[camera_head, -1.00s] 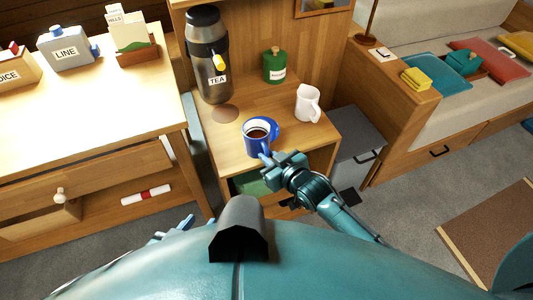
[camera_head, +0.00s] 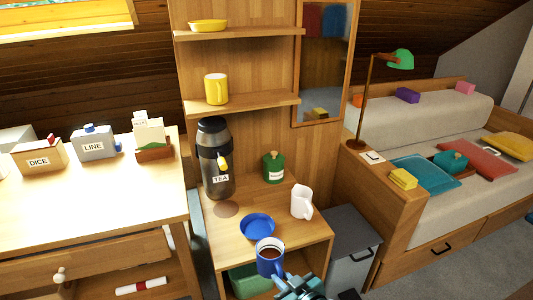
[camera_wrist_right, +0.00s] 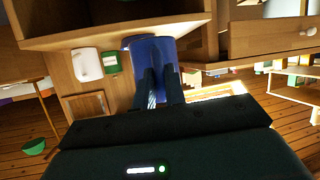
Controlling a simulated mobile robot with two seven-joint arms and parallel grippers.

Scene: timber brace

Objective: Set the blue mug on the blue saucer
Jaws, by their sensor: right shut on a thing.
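The blue mug (camera_head: 270,256) holds a dark drink and looks upright. My right gripper (camera_head: 283,279) is shut on it from the lower right. In the right wrist view the mug (camera_wrist_right: 152,50) shows just beyond the two fingers (camera_wrist_right: 160,76). The blue saucer (camera_head: 257,226) lies empty on the wooden cabinet top (camera_head: 229,233). The mug is at the cabinet's front edge, nearer to me than the saucer. Its rim borders the saucer in the head view; I cannot tell the gap in height. My left gripper is not in view.
A white jug (camera_head: 302,202) stands right of the saucer, a green canister (camera_head: 273,168) behind it, and a tall TEA flask (camera_head: 215,160) at the back left. A round brown mat (camera_head: 226,208) lies left of the saucer. Shelves (camera_head: 240,103) rise behind.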

